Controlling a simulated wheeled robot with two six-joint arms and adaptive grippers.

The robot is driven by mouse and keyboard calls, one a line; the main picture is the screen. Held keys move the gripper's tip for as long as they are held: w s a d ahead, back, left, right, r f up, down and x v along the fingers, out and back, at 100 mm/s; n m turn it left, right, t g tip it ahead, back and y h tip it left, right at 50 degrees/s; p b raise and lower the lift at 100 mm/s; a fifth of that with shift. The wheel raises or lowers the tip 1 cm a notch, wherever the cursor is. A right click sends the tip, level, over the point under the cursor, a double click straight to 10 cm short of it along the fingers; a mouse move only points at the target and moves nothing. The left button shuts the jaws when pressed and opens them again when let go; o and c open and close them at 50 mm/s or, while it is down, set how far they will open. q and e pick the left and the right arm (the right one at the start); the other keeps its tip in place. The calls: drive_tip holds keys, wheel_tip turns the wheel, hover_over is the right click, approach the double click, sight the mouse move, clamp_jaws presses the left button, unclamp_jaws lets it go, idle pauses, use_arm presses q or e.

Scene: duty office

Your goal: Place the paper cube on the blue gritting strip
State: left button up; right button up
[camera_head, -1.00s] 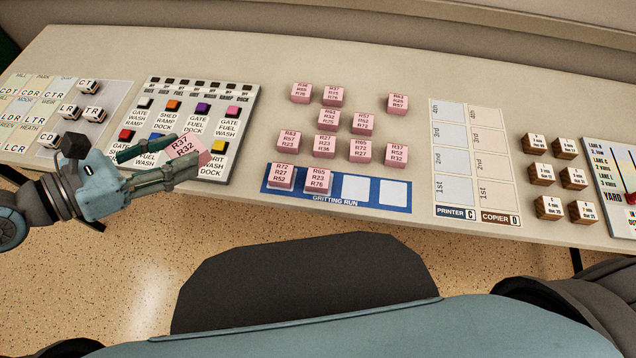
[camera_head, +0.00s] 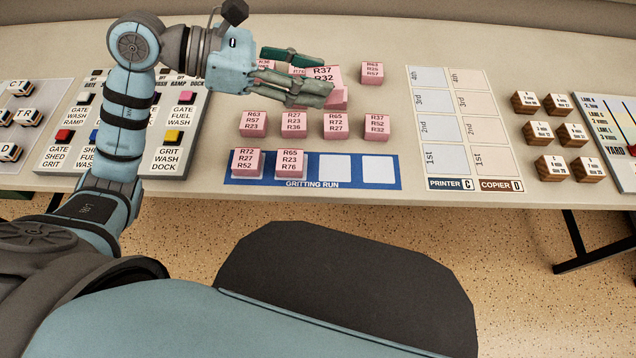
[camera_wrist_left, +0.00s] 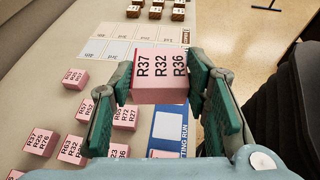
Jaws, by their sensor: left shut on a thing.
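My left gripper (camera_head: 308,78) is shut on a pink paper cube (camera_head: 325,75) marked R37 R32, held above the far rows of loose cubes. In the left wrist view the held cube (camera_wrist_left: 159,78) sits between both fingers and reads R37 R32 R36. The blue gritting strip (camera_head: 312,183), labelled GRITTING RUN, lies along the table's front edge. Its two left squares carry pink cubes, R72 R27 R52 (camera_head: 247,163) and R65 R23 R76 (camera_head: 291,163). Its two right squares (camera_head: 335,168) are bare white. My right gripper is not in view.
Several loose pink cubes (camera_head: 335,125) stand behind the strip, some hidden by my gripper. A button board (camera_head: 110,165) lies to the left. The printer and copier chart (camera_head: 463,125) and several wooden blocks (camera_head: 536,135) are to the right.

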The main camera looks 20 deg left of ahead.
sight(323, 168)
use_arm(q)
drive_tip(key=d+g, duration=0.1)
drive_tip(key=d+f+m+g+b, duration=0.1)
drive_tip(key=d, duration=0.1)
drive_tip(key=shift+f+m+h, duration=0.15)
drive_tip(key=shift+m+h, duration=0.15)
drive_tip(key=f+b, duration=0.1)
drive_tip(key=f, duration=0.5)
drive_tip(key=f+b, duration=0.2)
drive_tip(key=f, duration=0.4)
drive_tip(key=f+b, duration=0.1)
drive_tip(key=f, duration=0.5)
drive_tip(key=shift+s+a+f, duration=0.1)
drive_tip(key=shift+s+f, duration=0.05)
drive_tip(key=shift+s, duration=0.1)
drive_tip(key=shift+f+b, duration=0.15)
drive_tip(key=shift+b, duration=0.15)
drive_tip(key=o, duration=1.2)
drive_tip(key=shift+c, duration=0.2)
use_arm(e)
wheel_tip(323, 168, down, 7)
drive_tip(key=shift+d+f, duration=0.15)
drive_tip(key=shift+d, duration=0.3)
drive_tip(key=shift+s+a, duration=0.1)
